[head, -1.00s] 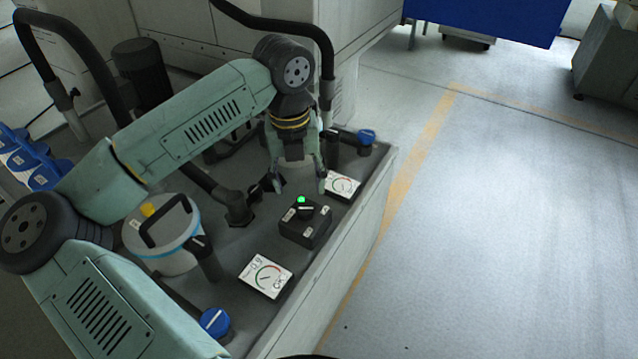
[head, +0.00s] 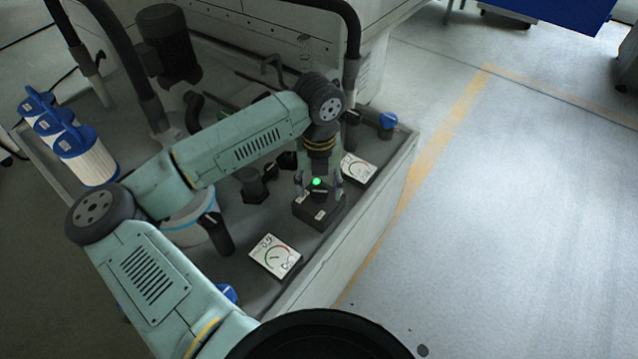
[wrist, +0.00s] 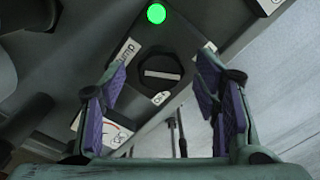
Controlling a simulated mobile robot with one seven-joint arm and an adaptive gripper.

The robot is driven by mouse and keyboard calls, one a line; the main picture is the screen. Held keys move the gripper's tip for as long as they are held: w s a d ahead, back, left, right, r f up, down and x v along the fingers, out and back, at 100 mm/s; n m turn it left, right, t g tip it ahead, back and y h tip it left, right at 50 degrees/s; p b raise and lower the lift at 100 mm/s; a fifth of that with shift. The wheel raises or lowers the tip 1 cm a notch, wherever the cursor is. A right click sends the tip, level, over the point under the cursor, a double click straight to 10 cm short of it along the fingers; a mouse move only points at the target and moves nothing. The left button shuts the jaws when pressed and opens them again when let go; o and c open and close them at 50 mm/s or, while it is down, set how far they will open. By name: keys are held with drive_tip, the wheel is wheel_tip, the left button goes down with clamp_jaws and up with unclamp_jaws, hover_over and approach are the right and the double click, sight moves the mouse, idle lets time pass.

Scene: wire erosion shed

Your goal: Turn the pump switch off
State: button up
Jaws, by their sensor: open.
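The pump switch is a black box (head: 319,211) with a dark round knob on top and a lit green lamp (head: 317,182). In the wrist view the knob (wrist: 160,72) has a pale bar lying about level across the picture. A "Pump" label (wrist: 124,52) and a small label below the knob, seemingly "On", show beside it. The green lamp (wrist: 156,13) is lit there too. My gripper (head: 320,187) is open just above the box, pointing down. In the wrist view its purple-padded fingers (wrist: 162,76) stand left and right of the knob, apart from it.
Two white gauges, one nearer (head: 275,256) and one farther (head: 358,168), flank the switch. A blue-handled valve (head: 388,121) stands at the far corner. White filters with blue tops (head: 85,155) stand at left. Open floor (head: 520,220) lies to the right.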

drive_tip(key=shift+f, duration=0.25)
drive_tip(key=shift+c, duration=0.5)
drive_tip(key=c, duration=1)
